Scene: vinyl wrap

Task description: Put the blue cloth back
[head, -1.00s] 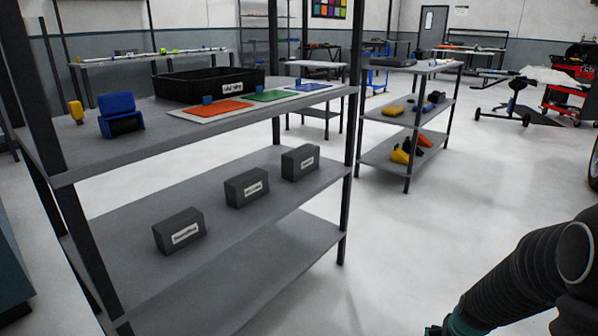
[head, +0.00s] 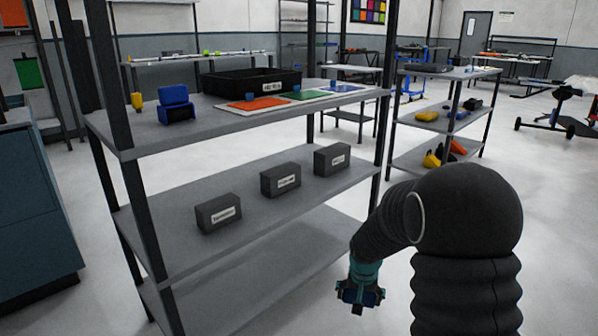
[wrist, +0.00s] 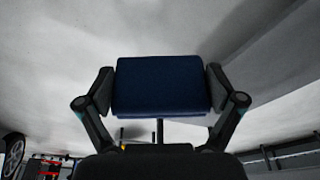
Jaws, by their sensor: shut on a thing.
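My gripper (wrist: 160,95) is shut on the blue cloth (wrist: 162,84), a dark blue folded block held between both fingers. In the head view my gripper (head: 360,297) hangs low at the lower centre, in front of and to the right of the grey shelf unit (head: 355,218). It is apart from the shelves and above the floor. The held cloth is hard to make out there. A light mat (head: 221,106) with orange, green and blue patches lies on the top shelf, with small blue pieces on it.
A black labelled bin (head: 215,86), a blue block-like thing (head: 175,105) and a small yellow thing (head: 137,100) stand on the top shelf. Three dark labelled boxes (head: 281,181) sit on the middle shelf. A teal cabinet (head: 38,210) stands left. The floor at right is mostly open.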

